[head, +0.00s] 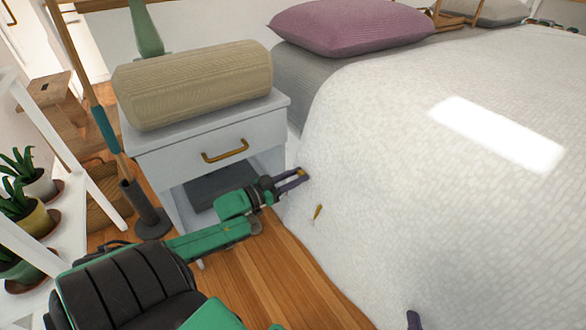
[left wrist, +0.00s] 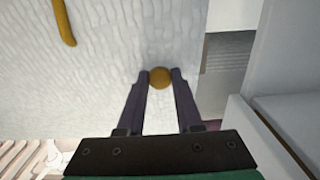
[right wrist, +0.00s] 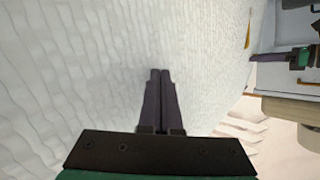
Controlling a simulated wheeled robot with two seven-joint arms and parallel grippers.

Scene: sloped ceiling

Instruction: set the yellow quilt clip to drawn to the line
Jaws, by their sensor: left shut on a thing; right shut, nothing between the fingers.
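My left gripper (head: 291,182) is at the side of the white quilt (head: 400,170), close to the nightstand. Its fingers are shut on a small round yellow quilt clip (head: 303,172). In the left wrist view the clip (left wrist: 160,78) sits between the fingertips, against the quilt. A separate thin yellow strip (head: 318,212) lies on the quilt to the right and lower. It also shows in the left wrist view (left wrist: 64,22) and right wrist view (right wrist: 248,28). My right gripper (right wrist: 160,75) is shut and empty, facing the quilt. Only its tip shows in the head view (head: 413,320).
The white nightstand (head: 205,142) stands just left of the bed and bears a beige bolster (head: 192,84). A purple pillow (head: 350,25) lies on the bed. A plant shelf (head: 40,245) stands at the left. Wooden floor (head: 285,285) is bare before the bed.

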